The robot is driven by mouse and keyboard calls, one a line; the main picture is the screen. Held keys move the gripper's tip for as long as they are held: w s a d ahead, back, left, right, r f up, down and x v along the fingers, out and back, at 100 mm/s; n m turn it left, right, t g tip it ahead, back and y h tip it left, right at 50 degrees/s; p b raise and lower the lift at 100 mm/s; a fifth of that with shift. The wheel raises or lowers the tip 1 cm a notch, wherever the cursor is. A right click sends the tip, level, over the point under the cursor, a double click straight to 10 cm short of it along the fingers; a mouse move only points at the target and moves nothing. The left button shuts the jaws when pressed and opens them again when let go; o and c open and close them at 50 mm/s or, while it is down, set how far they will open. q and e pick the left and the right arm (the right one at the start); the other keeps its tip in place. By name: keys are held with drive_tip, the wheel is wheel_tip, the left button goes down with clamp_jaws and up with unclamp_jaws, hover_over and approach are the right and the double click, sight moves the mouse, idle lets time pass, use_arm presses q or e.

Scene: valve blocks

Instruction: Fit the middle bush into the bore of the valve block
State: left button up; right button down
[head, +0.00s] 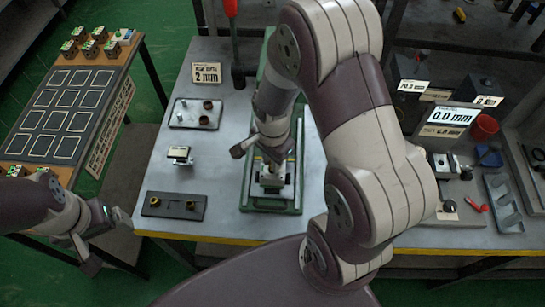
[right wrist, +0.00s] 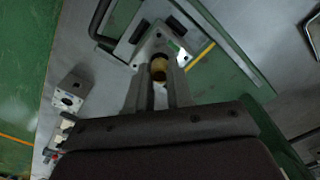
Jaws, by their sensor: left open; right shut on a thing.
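My right gripper (head: 268,157) is over the green press base (head: 247,205) in the head view. In the right wrist view its fingers (right wrist: 158,80) are shut on a brass-coloured bush (right wrist: 159,68). A pale metal valve block (right wrist: 153,45) is right beyond the fingertips; it also shows partly under the gripper in the head view (head: 270,181). The bush overlaps the block's near face in the picture; I cannot tell whether it touches or enters the bore. My left gripper (head: 85,233) is open and empty, off the table's left edge.
A dark plate (head: 173,206) holds two brass bushes with a gap between them. A smaller metal block (head: 180,155) and a tray (head: 196,114) with brown bushes stand behind. A side table (head: 70,110) is at left. Gauges and a display (head: 450,115) are at right.

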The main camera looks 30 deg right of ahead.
drive_tip(key=shift+f, duration=0.65)
idle(1.1)
drive_tip(key=c, duration=0.9)
unclamp_jaws()
drive_tip(key=shift+r, duration=0.1)
wheel_tip(320, 180, up, 13)
drive_tip(key=shift+f, duration=0.2)
drive_tip(key=s+n, duration=0.1)
drive_tip(key=n, duration=0.4)
drive_tip(key=s+a+f+n+t, duration=0.1)
drive_tip(key=n, duration=0.4)
drive_tip(key=s+a+f+n, duration=0.1)
drive_tip(key=s+n, duration=0.1)
drive_tip(key=n, duration=0.2)
drive_tip(key=shift+s+a+f+n, duration=0.1)
drive_tip(key=shift+a+f+n, duration=0.1)
drive_tip(key=shift+n, duration=0.2)
